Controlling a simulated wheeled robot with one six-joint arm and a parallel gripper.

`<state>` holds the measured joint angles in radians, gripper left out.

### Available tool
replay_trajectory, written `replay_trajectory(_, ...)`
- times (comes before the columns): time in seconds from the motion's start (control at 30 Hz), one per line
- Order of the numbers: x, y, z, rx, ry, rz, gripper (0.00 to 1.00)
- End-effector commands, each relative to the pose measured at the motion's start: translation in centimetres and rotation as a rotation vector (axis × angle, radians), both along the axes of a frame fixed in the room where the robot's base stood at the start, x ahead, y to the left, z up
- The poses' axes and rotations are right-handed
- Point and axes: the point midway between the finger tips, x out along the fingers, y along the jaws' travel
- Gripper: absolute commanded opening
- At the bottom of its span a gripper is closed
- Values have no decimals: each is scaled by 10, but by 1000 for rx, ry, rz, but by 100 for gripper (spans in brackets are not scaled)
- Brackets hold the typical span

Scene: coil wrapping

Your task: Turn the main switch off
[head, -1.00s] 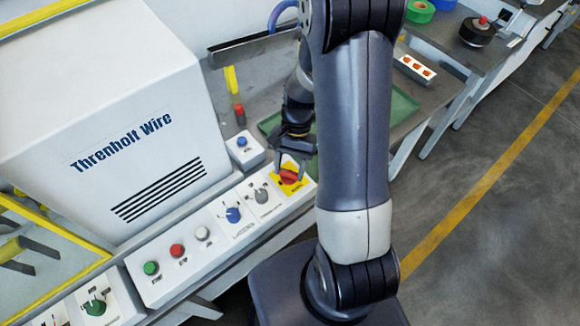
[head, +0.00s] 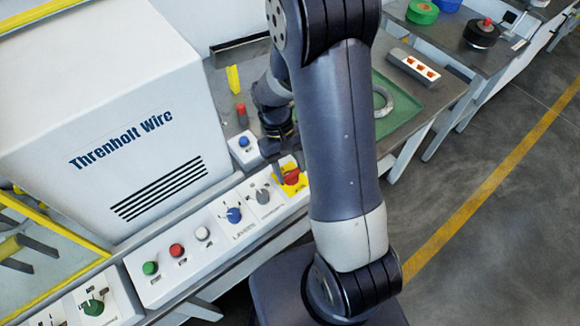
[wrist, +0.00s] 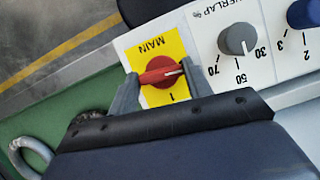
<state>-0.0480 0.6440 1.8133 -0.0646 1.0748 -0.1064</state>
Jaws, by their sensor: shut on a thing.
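The main switch is a red knob (head: 292,177) on a yellow plate (wrist: 154,50) marked MAIN, at the right end of the control panel. In the wrist view the plate is upside down. The red knob (wrist: 160,73) lies nearly level there, with its white mark pointing right, and an "I" shows below it. My gripper (wrist: 162,82) is shut on the knob, one finger at each end. In the head view my gripper (head: 284,166) reaches the knob from the upper left. The fingers cover the plate's sides, so any other position mark is hidden.
Beside the switch are a grey overlap dial (wrist: 237,40) and a blue dial (head: 234,215). A blue button box (head: 245,147) stands close to my gripper. A green tray (head: 410,107) with a grey coil (head: 384,101) lies behind my arm. The aisle floor is clear.

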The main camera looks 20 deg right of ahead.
Motion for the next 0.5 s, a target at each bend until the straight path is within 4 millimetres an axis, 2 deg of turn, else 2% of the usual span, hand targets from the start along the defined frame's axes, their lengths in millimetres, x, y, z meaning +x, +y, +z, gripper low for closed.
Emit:
replay_trajectory(0.2, 1, 1, 0, -1, -3, 90, 24)
replay_trajectory(0.5, 1, 1, 0, 1, -3, 133, 24)
